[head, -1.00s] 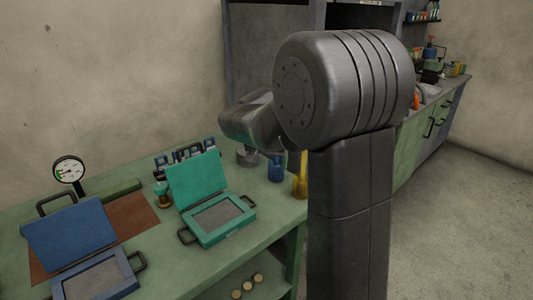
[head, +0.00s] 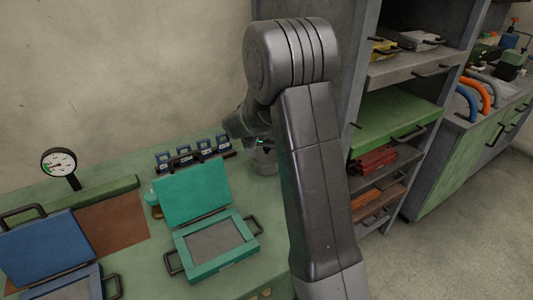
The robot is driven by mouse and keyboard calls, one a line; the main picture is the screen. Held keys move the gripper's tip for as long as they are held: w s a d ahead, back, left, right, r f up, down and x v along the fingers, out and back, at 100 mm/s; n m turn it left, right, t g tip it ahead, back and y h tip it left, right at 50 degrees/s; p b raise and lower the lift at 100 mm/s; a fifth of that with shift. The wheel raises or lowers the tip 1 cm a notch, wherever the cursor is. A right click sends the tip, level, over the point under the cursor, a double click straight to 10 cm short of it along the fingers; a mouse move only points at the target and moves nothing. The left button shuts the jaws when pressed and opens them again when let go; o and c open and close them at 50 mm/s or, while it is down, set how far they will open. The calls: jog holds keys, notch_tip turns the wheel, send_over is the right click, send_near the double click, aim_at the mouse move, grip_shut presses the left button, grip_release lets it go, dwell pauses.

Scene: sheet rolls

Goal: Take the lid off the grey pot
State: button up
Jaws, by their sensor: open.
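A small grey pot (head: 264,161) stands on the green bench in the head view, just right of the open teal case. My arm covers its right side, and I cannot make out its lid clearly. My gripper (head: 261,145) is at the pot's top, small, dark and partly hidden behind my arm. It is open. I cannot tell whether its fingers touch the lid or are around it.
The open teal case (head: 215,245) and open blue case (head: 45,250) lie on the bench. Several small blue items (head: 193,152) stand in a row behind. A dial gauge (head: 59,162) stands at the left. Shelves (head: 400,125) rise at the right.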

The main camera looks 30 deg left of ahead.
jog(key=shift+w+f, duration=0.15)
jog(key=shift+f, duration=0.25)
jog(key=c, duration=0.7)
jog(key=shift+r, duration=0.1)
